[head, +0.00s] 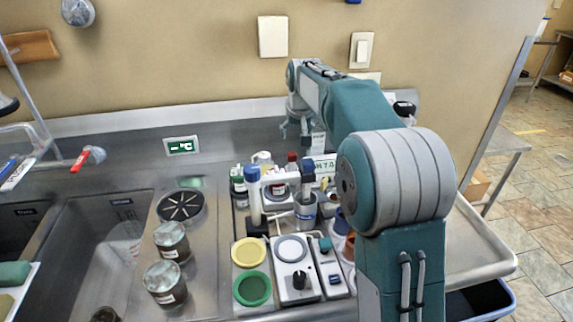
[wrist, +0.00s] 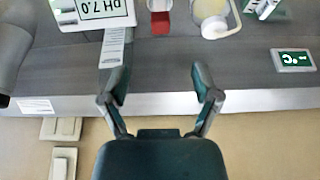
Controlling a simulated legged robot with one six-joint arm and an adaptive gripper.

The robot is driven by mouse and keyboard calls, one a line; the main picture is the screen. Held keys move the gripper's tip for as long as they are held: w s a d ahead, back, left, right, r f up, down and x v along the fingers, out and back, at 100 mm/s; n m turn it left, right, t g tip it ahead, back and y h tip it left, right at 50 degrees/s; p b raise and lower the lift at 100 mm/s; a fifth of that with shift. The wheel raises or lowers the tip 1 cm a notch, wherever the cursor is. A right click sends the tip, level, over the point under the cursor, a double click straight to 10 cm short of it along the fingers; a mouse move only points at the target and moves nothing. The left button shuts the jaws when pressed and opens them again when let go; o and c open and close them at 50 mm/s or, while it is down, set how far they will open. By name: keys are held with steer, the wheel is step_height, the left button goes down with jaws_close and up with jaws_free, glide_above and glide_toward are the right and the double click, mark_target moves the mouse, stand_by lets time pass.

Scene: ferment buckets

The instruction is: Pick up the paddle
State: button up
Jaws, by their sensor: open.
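I cannot pick out a paddle with certainty in either view. A grey cup (head: 305,212) among the crowded bench items holds upright tools, one with a blue top (head: 308,170); I cannot tell whether one is the paddle. My gripper (head: 297,130) is above the back of the bench, near the wall, beyond the bottles. In the wrist view, my gripper (wrist: 160,82) has its two fingers spread with nothing between them. A white strip (wrist: 113,45) below the pH 7.0 box (wrist: 95,12) lies past the left finger.
Bottles stand at the back, one red-topped (wrist: 160,22). A °C display (head: 181,146) is on the back ledge. Two jars (head: 172,241) (head: 164,284) stand left of a yellow disc (head: 248,252), a green disc (head: 252,289) and a white plate device (head: 292,267). A sink (head: 85,245) is at left.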

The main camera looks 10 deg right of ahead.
mark_target(292, 154)
steer(key=x, duration=1.2)
steer(key=shift+w, duration=0.3)
steer(key=c, duration=1.1)
